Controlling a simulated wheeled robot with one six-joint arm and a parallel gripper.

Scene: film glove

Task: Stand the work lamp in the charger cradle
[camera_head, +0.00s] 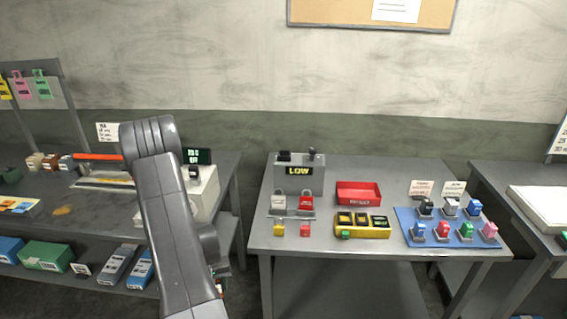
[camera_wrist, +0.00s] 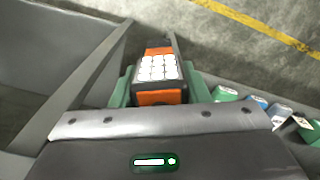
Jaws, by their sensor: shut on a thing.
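The work lamp (camera_wrist: 158,70), an orange and black block with a white panel of several round cells, is between my gripper's fingers (camera_wrist: 160,92) in the wrist view. The green finger pads press on its sides, and its lower end is hidden. I cannot identify the charger cradle for sure. A yellow unit with dark bays (camera_head: 362,226) stands at the front of the middle table.
The middle table (camera_head: 345,185) holds a grey box marked LOW (camera_head: 299,173), a red tray (camera_head: 359,194) and a blue mat (camera_head: 404,216) with several coloured padlocks. The left bench holds a display (camera_head: 197,156) and has boxes (camera_head: 45,256) on its lower shelf. A gap separates the tables.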

